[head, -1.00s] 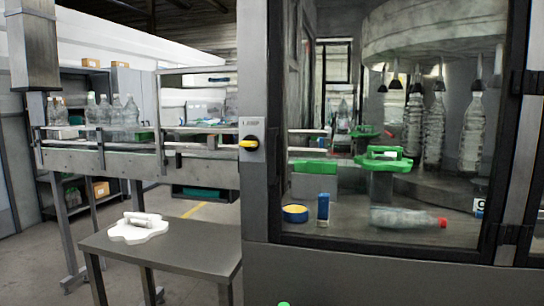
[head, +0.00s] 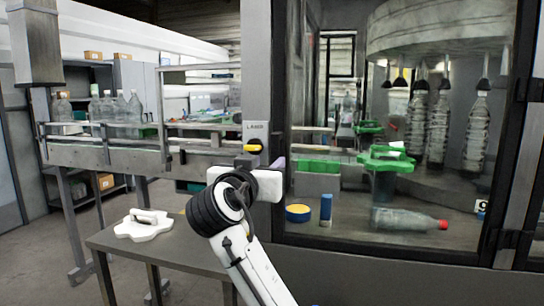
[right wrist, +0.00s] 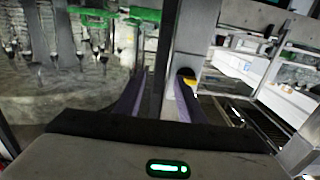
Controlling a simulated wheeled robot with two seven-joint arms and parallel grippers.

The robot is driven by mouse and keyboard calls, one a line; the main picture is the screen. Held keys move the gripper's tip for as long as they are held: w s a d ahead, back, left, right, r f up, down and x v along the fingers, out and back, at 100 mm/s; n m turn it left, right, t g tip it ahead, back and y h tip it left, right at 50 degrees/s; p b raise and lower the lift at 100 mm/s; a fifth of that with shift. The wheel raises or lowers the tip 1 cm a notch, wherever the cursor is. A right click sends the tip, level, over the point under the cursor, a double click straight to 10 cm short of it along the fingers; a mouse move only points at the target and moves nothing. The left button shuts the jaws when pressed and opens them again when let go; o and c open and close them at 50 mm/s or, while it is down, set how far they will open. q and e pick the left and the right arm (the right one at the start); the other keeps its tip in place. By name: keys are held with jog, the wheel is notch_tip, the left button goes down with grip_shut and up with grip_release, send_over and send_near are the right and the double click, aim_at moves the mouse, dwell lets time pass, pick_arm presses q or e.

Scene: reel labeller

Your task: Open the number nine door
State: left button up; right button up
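The door with the number 9 plate (head: 481,206) is a large window in a dark frame (head: 400,248) on the grey machine, and it looks shut. A yellow switch knob (head: 254,147) is on the grey post (head: 256,70) left of the door, below a label reading LASER. My right gripper (head: 264,164) is just below and in front of the knob. In the right wrist view its two purple fingers are apart, with the gripper (right wrist: 158,88) open and the yellow knob (right wrist: 189,82) by the right finger. I cannot tell if they touch. My left gripper is not in view.
Behind the glass lie a clear bottle with a red cap (head: 408,219), a blue cylinder (head: 326,209) and a yellow-blue roll (head: 298,213). A side table (head: 185,250) holds a white handled plate (head: 144,224). A conveyor (head: 105,155) with bottles runs to the left.

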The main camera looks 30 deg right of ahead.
aim_at(274, 157)
jog(key=x, duration=0.5)
jog(key=shift+w+p, duration=0.1)
jog(key=shift+p, duration=0.3)
grip_shut()
